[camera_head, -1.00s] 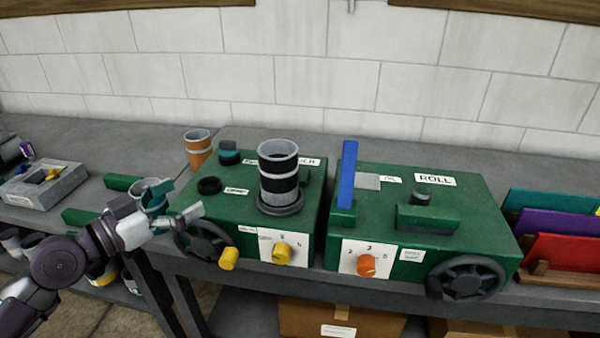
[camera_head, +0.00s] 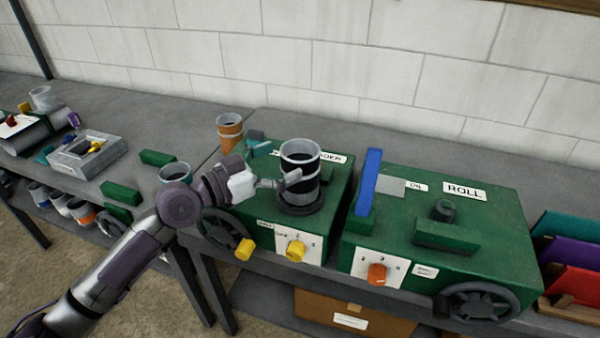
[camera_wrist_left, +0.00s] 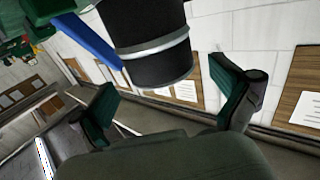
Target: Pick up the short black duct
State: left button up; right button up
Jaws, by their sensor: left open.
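The short black duct (camera_head: 299,174), a black cylinder with grey metal bands at its rims, stands upright on the round base of the left green machine (camera_head: 330,205). My left gripper (camera_head: 275,168) is at the duct's left side in the head view. In the left wrist view the duct (camera_wrist_left: 150,35) hangs into the picture from the top, and my open left gripper (camera_wrist_left: 168,100) has its two green-padded fingers spread below it, one to each side. I see no finger clearly touching the duct. My right gripper is not in view.
A second green machine labelled ROLL (camera_head: 470,220) stands to the right, with a blue upright bar (camera_head: 368,182) on its left edge. An orange duct (camera_head: 229,133) stands behind my gripper. A grey tray (camera_head: 72,160) lies far left.

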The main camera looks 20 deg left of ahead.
aim_at(315, 145)
pick_arm(q)
jog(key=p+x, duration=0.1)
jog(key=x, duration=0.1)
jog(key=p+x, duration=0.1)
jog(key=x, duration=0.1)
jog(key=shift+r, duration=0.4)
jog(key=shift+w+d+f, duration=0.15)
jog(key=shift+w+d, duration=0.1)
jog(key=shift+d, duration=0.1)
jog(key=shift+c, duration=0.2)
jog(key=shift+s+a, duration=0.1)
jog(key=shift+a, duration=0.1)
jog(key=shift+c, duration=1.2)
jog(key=c, duration=1.3)
jog(key=shift+c, duration=0.2)
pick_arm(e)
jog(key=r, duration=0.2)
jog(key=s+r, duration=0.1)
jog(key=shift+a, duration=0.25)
